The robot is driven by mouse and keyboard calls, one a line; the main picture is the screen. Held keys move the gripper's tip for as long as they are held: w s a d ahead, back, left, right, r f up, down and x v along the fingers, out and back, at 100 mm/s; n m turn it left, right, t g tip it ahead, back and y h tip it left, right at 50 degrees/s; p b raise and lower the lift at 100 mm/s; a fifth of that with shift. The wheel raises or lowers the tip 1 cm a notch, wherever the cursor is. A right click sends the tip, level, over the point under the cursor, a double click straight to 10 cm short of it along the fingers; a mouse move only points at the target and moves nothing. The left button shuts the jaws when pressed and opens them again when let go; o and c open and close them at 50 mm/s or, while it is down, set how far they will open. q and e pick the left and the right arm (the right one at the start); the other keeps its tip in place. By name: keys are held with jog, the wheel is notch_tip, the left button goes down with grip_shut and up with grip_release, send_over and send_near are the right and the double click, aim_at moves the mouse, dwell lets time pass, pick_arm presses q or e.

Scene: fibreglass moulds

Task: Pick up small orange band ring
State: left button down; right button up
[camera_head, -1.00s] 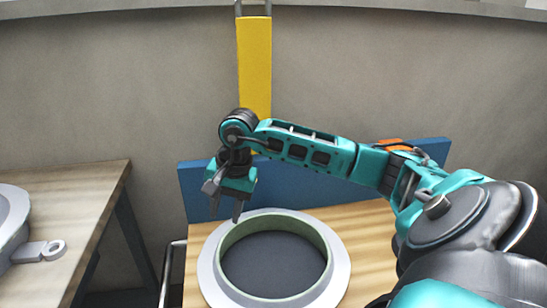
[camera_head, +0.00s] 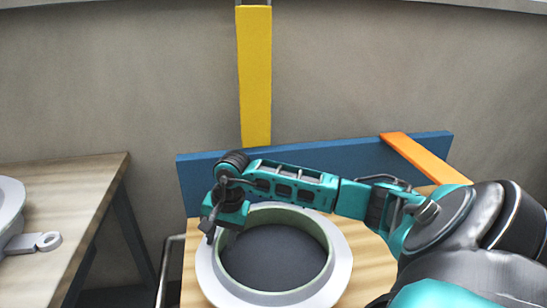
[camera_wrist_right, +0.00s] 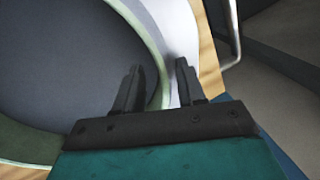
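No orange ring shows in these views. A round ring mould with a pale green wall (camera_head: 321,268), a white flange (camera_head: 340,262) and a dark grey centre lies on the wooden table. My right gripper (camera_head: 213,238) is open at the mould's left side, pointing down. In the right wrist view its two fingers (camera_wrist_right: 159,66) stand apart with the pale green wall (camera_wrist_right: 150,48) running between them. One finger is over the dark inside, the other over the white flange. I cannot tell whether they touch the wall. My left gripper is out of view.
A blue board (camera_head: 300,153) stands along the table's back edge, with an orange bar (camera_head: 425,157) across its right part. A yellow bar (camera_head: 255,80) hangs on the wall.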

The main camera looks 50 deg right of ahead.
grip_shut()
jog(key=shift+r, duration=0.1)
dwell(1.2)
